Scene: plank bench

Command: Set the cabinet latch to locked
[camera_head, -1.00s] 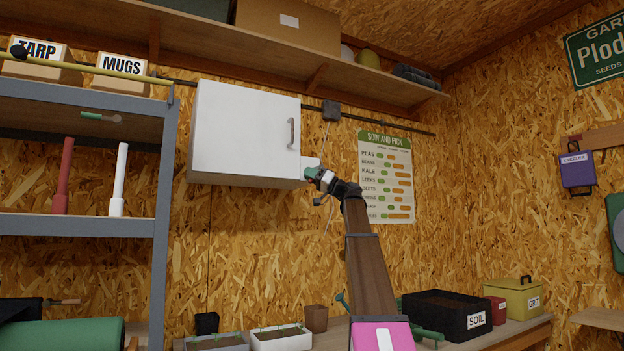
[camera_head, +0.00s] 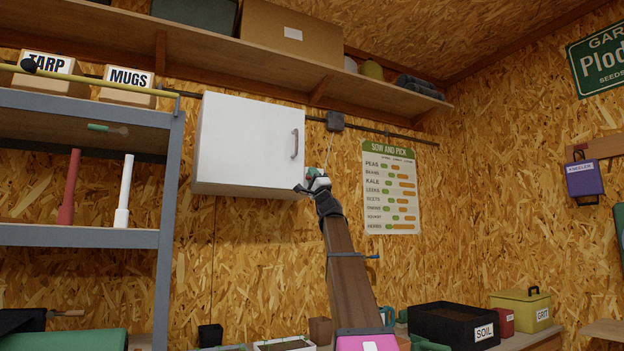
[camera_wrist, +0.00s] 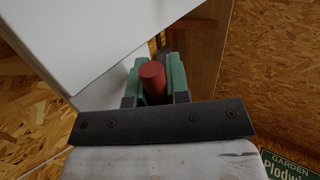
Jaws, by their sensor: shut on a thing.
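The white cabinet (camera_head: 245,140) hangs on the wall with its door closed flat and a grey handle (camera_head: 295,143) near the door's right edge. My gripper (camera_head: 311,178) is at the cabinet's lower right corner. In the wrist view its green fingers (camera_wrist: 154,76) are shut on a red cylindrical knob (camera_wrist: 152,80), which I take for the latch's grip. The cabinet's white face (camera_wrist: 100,30) shows to the left of the knob. The rest of the latch is hidden by the gripper, so I cannot tell its position.
A long shelf (camera_head: 290,62) runs above the cabinet. A grey shelf unit (camera_head: 168,190) stands at left. A planting poster (camera_head: 391,185) hangs right of my arm. The bench below holds a black soil box (camera_head: 455,325).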

